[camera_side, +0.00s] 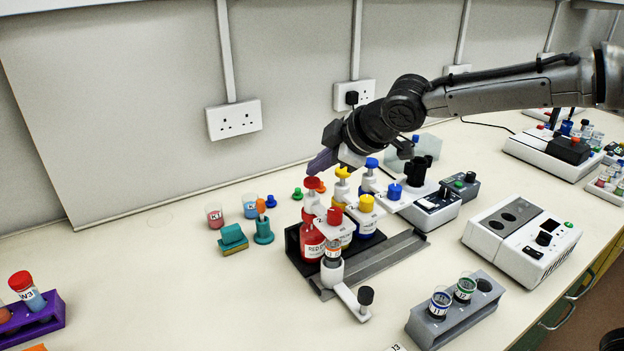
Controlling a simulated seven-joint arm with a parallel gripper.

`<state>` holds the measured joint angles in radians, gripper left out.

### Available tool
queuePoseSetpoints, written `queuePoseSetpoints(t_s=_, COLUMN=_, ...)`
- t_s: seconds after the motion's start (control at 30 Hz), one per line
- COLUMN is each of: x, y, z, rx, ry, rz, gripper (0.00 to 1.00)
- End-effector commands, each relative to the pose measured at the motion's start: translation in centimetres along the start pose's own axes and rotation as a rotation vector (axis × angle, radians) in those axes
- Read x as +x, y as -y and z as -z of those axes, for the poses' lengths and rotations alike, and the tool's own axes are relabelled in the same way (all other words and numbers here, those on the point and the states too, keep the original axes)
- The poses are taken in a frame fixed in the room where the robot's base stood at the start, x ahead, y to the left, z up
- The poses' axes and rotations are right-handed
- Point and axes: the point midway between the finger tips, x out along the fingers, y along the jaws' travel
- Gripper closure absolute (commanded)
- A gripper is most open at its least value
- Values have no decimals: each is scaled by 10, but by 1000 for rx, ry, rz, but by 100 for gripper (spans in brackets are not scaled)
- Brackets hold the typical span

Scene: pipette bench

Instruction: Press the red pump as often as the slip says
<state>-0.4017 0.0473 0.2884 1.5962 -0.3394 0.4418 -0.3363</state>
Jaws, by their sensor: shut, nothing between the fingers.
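The red bottle (311,245) stands at the left end of a dark rack, with its red pump head (312,183) on top. My gripper (321,163) is shut and empty, its purple fingertips just above the red pump head. I cannot tell whether they touch it. A yellow pump (342,173) and a blue pump (372,163) stand to its right in the same row.
A purple rack (40,322) is at far left. The left bench is mostly clear.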

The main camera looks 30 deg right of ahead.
Motion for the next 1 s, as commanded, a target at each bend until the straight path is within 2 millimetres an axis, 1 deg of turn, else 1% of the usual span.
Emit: queuePoseSetpoints(t_s=1.0, x=6, y=4, z=-4, rx=1, ry=1, rz=0, gripper=100)
